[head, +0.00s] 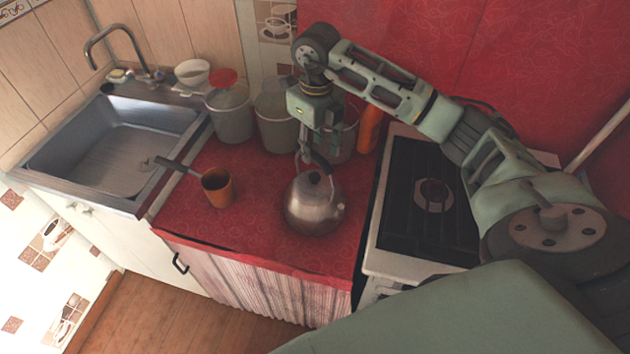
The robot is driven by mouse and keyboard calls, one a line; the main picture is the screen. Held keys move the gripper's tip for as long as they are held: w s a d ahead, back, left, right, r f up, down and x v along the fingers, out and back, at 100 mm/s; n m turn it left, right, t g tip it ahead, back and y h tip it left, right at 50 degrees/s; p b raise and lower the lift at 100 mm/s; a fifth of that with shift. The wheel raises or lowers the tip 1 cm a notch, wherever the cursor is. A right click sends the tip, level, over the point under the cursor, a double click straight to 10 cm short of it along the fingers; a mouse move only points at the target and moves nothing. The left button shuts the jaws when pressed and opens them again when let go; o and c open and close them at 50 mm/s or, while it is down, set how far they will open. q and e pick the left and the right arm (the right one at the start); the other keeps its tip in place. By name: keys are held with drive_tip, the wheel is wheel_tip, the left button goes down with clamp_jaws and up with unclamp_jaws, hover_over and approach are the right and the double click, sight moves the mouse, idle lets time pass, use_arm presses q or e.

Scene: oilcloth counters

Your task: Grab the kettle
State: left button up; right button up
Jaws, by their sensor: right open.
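A metal kettle (314,207) with a dark handle stands upright on the red counter, in the middle of the head view. My right gripper (318,155) points down directly above the kettle, at its handle. Its fingers are open, and the handle shows at or just below the fingertips. I cannot tell whether the fingers touch the handle or surround it. My left gripper is not in view.
Grey buckets (233,117) line the wall, with an orange bottle (369,130). A stove (428,200) is at right, a sink (110,150) at left. The red counter (260,235) is clear in front.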

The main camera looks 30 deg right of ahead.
sight(315, 154)
wheel_tip(315, 154, down, 4)
drive_tip(key=shift+w+r+p, duration=0.1)
drive_tip(key=shift+r+p, duration=0.1)
drive_tip(key=shift+p, duration=0.7)
drive_tip(key=shift+f, duration=0.4)
drive_tip(key=shift+c, duration=0.2)
clamp_jaws()
drive_tip(key=shift+w, duration=0.1)
